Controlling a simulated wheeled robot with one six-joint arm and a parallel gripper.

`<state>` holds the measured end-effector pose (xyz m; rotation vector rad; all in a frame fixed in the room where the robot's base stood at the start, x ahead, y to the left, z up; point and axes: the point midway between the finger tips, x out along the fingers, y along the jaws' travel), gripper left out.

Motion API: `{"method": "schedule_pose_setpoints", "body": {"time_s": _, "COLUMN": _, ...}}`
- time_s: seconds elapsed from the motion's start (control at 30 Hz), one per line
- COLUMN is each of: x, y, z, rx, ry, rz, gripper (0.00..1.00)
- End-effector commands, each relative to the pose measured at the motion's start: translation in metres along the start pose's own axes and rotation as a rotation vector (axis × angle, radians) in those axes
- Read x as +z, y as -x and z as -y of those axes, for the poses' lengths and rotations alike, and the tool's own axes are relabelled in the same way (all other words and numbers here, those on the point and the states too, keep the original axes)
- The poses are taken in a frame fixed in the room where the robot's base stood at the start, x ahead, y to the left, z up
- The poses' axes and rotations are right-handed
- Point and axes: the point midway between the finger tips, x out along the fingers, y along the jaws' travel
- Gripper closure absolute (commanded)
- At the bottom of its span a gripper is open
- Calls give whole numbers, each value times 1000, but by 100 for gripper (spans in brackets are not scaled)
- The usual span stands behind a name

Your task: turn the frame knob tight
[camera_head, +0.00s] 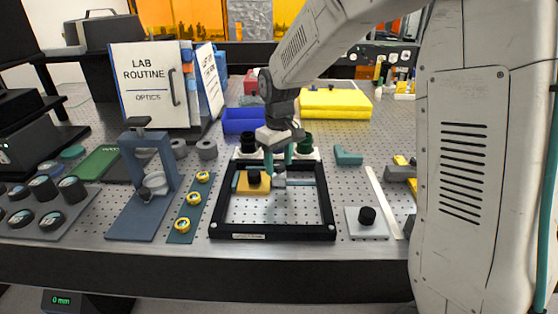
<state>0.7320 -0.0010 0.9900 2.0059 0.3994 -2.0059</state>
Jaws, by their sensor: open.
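My gripper (279,168) points down over the back part of a black square frame (272,236) on the bench. Its teal fingers are apart. A small grey piece (280,177) shows at the fingertips; I cannot tell whether they touch it. Inside the black frame, a black knob (253,177) stands on an orange-yellow block, just left of the fingers. A blue-grey upright frame (171,165) at the left has a dark knob (139,121) on top and a round clear part below it. My gripper is well to the right of that frame. I cannot tell how tight either knob is.
A teal strip with several yellow rings (194,197) lies between the two frames. A white plate with a black knob (367,215) sits at right. Behind stand a lab binder (148,85), a blue bin (240,122) and a yellow stack (335,103). Round optics crowd the far left.

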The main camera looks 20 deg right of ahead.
Motion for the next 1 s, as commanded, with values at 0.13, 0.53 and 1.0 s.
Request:
{"method": "schedule_pose_setpoints", "body": {"time_s": 0.13, "x": 0, "y": 0, "z": 0, "rx": 0, "ry": 0, "rz": 0, "gripper": 48}}
{"method": "schedule_pose_setpoints", "body": {"time_s": 0.53, "x": 0, "y": 0, "z": 0, "rx": 0, "ry": -2, "rz": 0, "gripper": 93}}
{"method": "schedule_pose_setpoints", "body": {"time_s": 1.0, "x": 0, "y": 0, "z": 0, "rx": 0, "ry": -200, "rz": 0, "gripper": 92}}
